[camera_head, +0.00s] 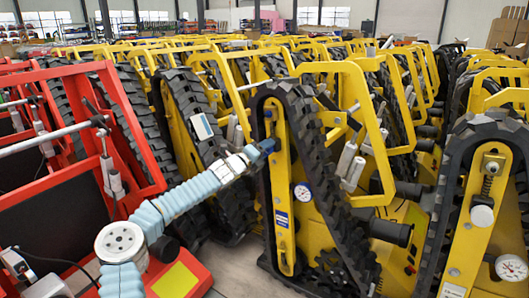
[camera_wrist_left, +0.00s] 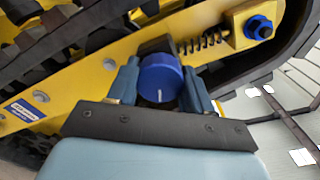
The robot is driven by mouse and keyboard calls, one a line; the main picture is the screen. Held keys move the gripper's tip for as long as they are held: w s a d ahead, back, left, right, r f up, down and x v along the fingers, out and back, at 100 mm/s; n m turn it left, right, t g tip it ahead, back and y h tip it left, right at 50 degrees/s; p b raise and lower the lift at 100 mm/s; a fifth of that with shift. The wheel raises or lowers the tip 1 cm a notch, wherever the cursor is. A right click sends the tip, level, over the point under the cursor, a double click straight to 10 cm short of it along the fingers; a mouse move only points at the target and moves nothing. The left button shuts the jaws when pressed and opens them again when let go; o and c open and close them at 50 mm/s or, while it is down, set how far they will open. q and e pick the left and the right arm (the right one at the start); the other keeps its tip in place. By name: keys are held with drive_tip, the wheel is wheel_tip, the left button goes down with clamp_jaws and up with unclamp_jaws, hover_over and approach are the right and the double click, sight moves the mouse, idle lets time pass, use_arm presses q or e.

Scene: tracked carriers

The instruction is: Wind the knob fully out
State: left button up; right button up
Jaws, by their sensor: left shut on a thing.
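The knob (camera_wrist_left: 160,78) is a round blue cap with a white line on its face, on the yellow track frame (camera_wrist_left: 60,85) of a carrier. It sits below a coil spring in the left wrist view. My left gripper (camera_wrist_left: 160,92) has one blue finger on each side of the knob and is shut on it. In the head view my left gripper (camera_head: 263,147) reaches in from the left to the upper part of the yellow track frame (camera_head: 282,180); the knob is mostly hidden there. My right gripper is not in view.
A dial gauge (camera_head: 303,192) sits right of the frame. A black rubber track (camera_head: 325,165) runs close beside it. A red carrier (camera_head: 135,125) stands left, and another yellow carrier with a white knob (camera_head: 482,215) stands right. Several yellow carriers crowd behind. Little floor is free.

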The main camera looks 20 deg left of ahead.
use_arm(q)
drive_tip(key=shift+n, duration=1.1)
drive_tip(key=shift+r, duration=0.1)
drive_tip(key=o, duration=1)
drive_tip(key=shift+o, duration=0.2)
drive_tip(key=shift+b, duration=0.3)
